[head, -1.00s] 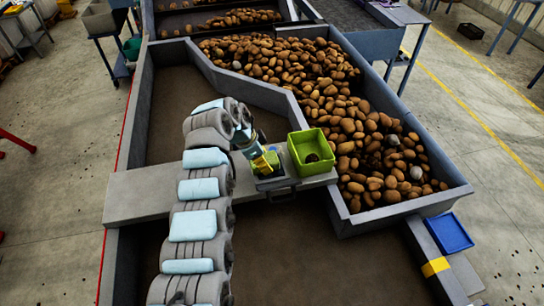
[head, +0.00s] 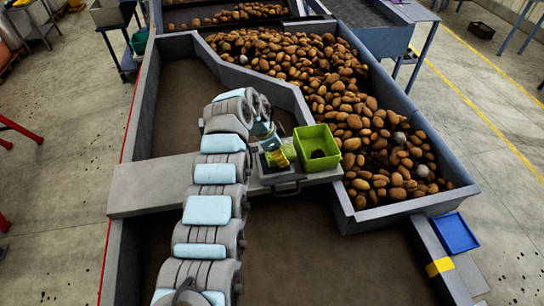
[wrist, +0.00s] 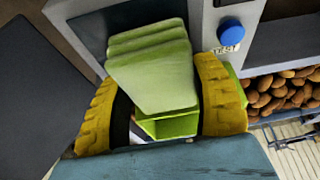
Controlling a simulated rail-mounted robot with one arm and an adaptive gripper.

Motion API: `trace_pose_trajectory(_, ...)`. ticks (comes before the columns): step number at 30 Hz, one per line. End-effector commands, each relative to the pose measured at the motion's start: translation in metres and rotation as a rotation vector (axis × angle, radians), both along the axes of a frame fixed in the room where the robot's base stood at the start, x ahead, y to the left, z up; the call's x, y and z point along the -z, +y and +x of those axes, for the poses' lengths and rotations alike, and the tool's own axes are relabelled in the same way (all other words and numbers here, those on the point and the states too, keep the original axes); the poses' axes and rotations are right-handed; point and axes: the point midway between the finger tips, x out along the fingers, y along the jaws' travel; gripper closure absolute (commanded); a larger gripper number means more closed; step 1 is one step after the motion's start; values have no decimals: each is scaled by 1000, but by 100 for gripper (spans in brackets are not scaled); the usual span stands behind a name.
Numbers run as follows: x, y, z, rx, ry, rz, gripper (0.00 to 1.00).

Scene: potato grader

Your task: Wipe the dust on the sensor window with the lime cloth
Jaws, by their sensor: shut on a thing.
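My gripper (wrist: 165,105) has yellow fingers shut on the lime cloth (wrist: 155,75), a pale green folded pad, in the wrist view. The cloth lies in front of a dark panel (wrist: 120,22) on a grey housing (wrist: 203,25), which looks like the sensor window; the cloth hides part of it. I cannot tell whether they touch, and I cannot make out the dust. In the head view my gripper (head: 279,156) is over the small grey unit, left of the lime bin (head: 312,132).
A blue button (wrist: 231,31) with a label is on the housing. The bin, with something dark inside, stands close to my gripper's right. Potatoes (head: 350,110) fill the trough behind. A blue tray (head: 454,233) lies at the right. The grey crossbeam (head: 150,185) is clear at left.

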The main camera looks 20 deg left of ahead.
Motion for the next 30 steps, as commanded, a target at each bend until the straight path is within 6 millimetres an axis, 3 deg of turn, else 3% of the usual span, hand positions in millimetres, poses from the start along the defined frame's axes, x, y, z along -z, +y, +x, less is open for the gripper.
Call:
trace_pose_trajectory(5, 3, -15, 9, 4, -1, 2, 71)
trace_pose_trajectory(8, -9, -16, 10, 1, -5, 2, 71)
trace_pose_trajectory(10, -26, -16, 10, 3, -6, 3, 71)
trace_pose_trajectory(30, -80, -27, 11, 14, -1, 1, 71)
